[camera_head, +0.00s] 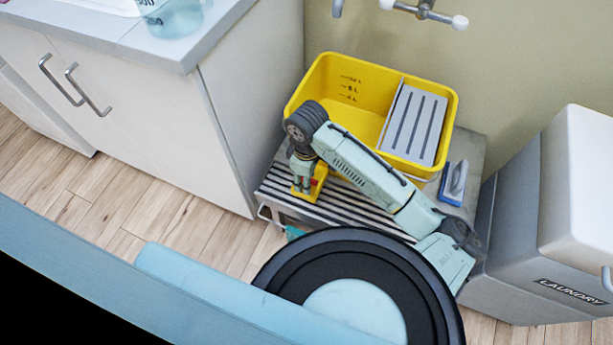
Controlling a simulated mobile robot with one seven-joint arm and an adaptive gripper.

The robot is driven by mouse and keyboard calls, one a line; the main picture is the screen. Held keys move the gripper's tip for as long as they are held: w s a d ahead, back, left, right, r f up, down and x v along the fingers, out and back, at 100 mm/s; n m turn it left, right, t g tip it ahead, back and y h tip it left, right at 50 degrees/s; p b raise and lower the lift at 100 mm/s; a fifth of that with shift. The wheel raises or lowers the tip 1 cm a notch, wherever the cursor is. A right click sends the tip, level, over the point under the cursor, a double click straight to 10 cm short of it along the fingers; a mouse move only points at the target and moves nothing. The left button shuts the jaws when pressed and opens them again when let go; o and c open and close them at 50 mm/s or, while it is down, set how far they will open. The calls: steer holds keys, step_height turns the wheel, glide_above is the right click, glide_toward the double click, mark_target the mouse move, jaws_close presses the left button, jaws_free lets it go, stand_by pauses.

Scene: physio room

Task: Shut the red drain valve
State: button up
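A yellow mop bucket (335,88) with measure marks inside stands on a low slatted stand (345,212). My arm reaches across the front of the bucket from the lower right.
A grey slotted wringer (414,122) fills the bucket's right side. A blue-and-grey brush (455,184) lies right of it. A white cabinet (150,110) stands close on the left, a grey laundry bin (540,230) on the right. A wall tap (425,10) is above.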

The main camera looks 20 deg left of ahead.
step_height(320, 180, up, 12)
stand_by(0.6)
stand_by(0.5)
